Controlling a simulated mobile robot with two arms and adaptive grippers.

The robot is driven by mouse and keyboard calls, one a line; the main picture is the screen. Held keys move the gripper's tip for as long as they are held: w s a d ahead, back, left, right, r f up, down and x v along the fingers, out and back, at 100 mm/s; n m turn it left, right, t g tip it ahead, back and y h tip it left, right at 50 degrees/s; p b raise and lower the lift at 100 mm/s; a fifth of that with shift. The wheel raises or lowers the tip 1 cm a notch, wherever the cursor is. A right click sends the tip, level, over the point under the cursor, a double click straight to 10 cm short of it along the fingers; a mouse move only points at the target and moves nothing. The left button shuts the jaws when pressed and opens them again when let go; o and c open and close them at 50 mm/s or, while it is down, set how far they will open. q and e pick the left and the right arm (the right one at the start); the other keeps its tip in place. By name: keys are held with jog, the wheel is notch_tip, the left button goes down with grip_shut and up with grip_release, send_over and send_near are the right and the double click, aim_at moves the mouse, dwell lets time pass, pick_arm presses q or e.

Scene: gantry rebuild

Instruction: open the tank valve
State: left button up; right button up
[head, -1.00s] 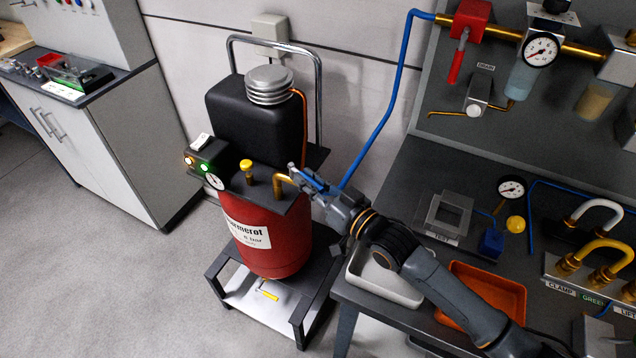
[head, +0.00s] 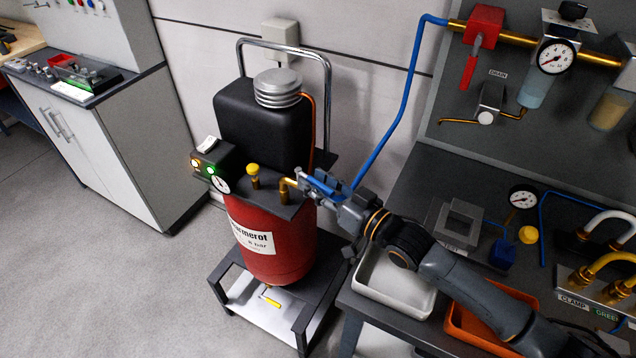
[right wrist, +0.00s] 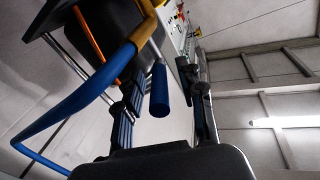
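The red tank (head: 262,262) stands on a low black cart, with a black vessel behind it. A brass outlet pipe (head: 289,186) rises from its top beside a yellow knob (head: 253,170). My right gripper (head: 308,182) is at this outlet, coming from the right. In the right wrist view, a blue cylindrical valve handle (right wrist: 159,90) hangs between my two spread fingers (right wrist: 165,108), with gaps visible on both sides. The brass outlet also shows there (right wrist: 146,22). In the head view my gripper hides most of the handle. My left gripper is not in view.
A blue hose (head: 392,117) runs from the panel down behind my gripper. The dark workbench (head: 424,181) on the right holds a white tray (head: 398,300), an orange tray (head: 462,331) and fittings. Open floor lies left of the cart.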

aim_at(318, 181)
jog(key=shift+f, duration=0.1)
jog(key=shift+r, duration=0.25)
notch_tip(318, 181, up, 10)
jog(key=shift+f, duration=0.2)
